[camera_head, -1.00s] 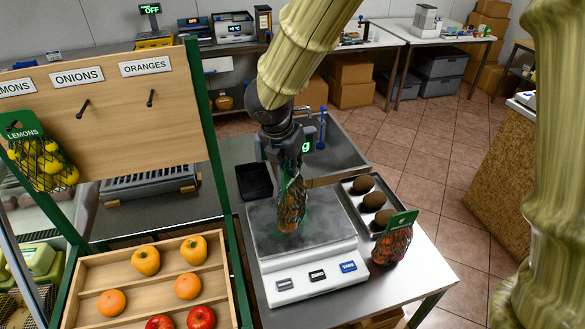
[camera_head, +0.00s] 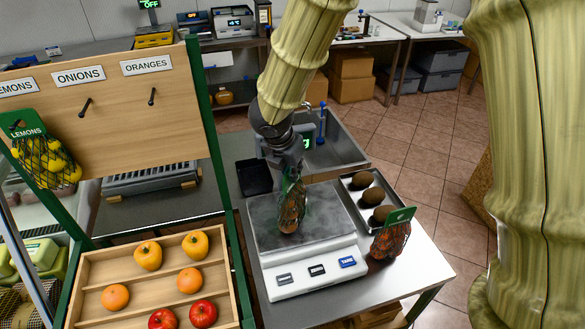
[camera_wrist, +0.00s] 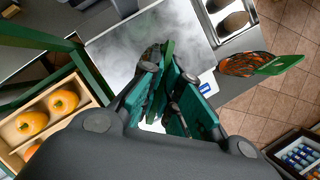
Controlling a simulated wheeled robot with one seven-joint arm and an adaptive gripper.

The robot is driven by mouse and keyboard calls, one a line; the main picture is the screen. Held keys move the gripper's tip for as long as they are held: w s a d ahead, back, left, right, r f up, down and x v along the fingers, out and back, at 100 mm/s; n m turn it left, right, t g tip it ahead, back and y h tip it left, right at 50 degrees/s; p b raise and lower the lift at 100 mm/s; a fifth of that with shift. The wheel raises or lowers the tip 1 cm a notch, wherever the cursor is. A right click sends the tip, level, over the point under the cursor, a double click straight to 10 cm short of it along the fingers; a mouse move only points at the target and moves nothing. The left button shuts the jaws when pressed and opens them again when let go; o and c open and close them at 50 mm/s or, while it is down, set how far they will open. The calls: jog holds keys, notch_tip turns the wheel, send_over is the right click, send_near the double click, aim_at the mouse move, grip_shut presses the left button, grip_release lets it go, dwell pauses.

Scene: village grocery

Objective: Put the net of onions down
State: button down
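The net of onions (camera_head: 291,208) is a dark mesh bag with orange-brown bulbs inside. It hangs upright below my gripper (camera_head: 287,162), over the plate of the white scale (camera_head: 262,240). Its lower end is at the plate, but I cannot tell whether it rests there. In the wrist view my gripper (camera_wrist: 169,75) has its fingers close around the net's green card, and part of the net (camera_wrist: 150,53) shows past the fingertips. The fingers hide much of the card.
Another net with a green card (camera_head: 390,238) stands right of the scale, near a tray (camera_head: 352,197) of brown fruits. A wooden fruit crate (camera_head: 236,302) and a hook board with a lemon net (camera_head: 45,160) are at left. Bare counter (camera_head: 425,268) lies at front right.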

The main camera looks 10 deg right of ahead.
jog(key=shift+f, duration=0.1)
jog(key=c, duration=2.1)
grip_release()
jog(key=o, duration=0.5)
jog(key=shift+c, duration=0.2)
jog(key=b+v, duration=0.2)
jog(key=v, duration=1)
jog(key=shift+s+a, duration=0.1)
